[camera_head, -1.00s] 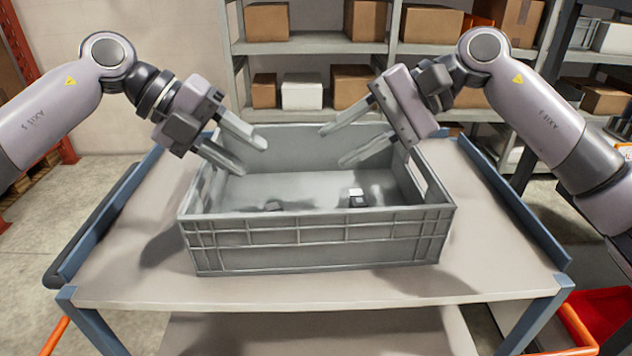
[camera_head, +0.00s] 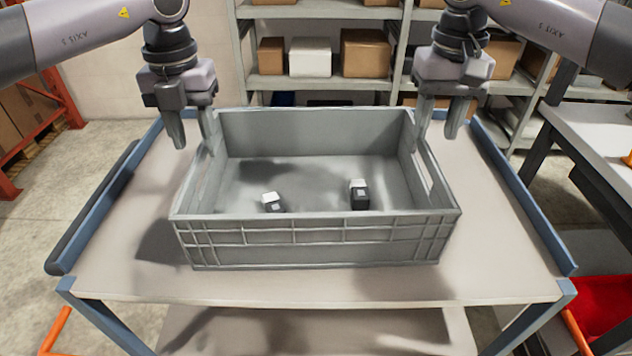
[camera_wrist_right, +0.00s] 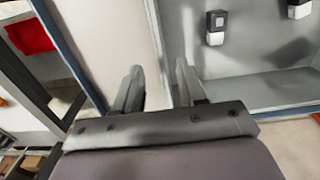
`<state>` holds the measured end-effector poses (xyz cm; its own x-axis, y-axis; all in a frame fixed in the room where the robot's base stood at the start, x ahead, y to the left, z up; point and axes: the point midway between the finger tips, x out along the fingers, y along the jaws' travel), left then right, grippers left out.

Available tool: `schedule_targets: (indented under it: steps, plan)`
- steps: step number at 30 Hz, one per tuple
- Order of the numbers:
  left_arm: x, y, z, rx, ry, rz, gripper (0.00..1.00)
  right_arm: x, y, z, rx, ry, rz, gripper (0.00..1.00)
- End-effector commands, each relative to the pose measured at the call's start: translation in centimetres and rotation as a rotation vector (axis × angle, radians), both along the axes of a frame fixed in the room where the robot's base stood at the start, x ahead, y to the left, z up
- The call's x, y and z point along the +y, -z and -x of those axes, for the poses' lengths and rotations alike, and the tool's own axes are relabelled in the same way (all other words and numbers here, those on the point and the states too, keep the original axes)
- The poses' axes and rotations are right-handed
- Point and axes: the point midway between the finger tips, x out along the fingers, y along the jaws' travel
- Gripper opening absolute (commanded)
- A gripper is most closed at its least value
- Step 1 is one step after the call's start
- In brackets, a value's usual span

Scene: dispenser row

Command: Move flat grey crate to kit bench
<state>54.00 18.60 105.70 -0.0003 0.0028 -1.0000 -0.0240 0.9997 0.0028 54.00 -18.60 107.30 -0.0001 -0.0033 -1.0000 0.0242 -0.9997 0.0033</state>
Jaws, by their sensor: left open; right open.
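The flat grey crate (camera_head: 317,246) stands on a cart top with blue side rails. Two small black-and-white items lie inside it, one left of the middle (camera_head: 272,202) and one to the right (camera_head: 359,194). My left gripper (camera_head: 195,145) is open and points down at the crate's left wall. My right gripper (camera_head: 437,136) is open and points down at the crate's right wall. In the right wrist view the right gripper (camera_wrist_right: 157,88) has its fingers apart, with the wall of the crate (camera_wrist_right: 172,45) near the gap. I cannot tell whether any finger touches the crate.
The cart top (camera_head: 120,245) is bare around the crate, between its blue rails (camera_head: 520,190). Shelves with boxes (camera_head: 310,57) stand behind. A pale-topped bench (camera_head: 598,130) is at the right. A red bin (camera_head: 602,305) is low at the right.

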Motion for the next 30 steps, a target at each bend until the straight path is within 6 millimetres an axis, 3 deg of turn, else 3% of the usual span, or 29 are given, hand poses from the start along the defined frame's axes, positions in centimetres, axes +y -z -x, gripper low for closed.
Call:
schedule_targets:
  steps: [5,18,30]
  plan:
    - [0.0,0.9,0.0,0.002,0.0,0.001,0.4,0.0,0.9,0.0,0.002,0.0,-0.001,0.4]
    - [-0.1,6.6,0.0,0.001,0.0,0.002,0.4,0.0,6.5,0.0,0.001,0.002,-0.002,0.4]
    - [0.0,7.2,0.0,0.0,0.0,0.003,0.4,0.0,7.2,0.0,0.0,0.002,-0.003,0.4]
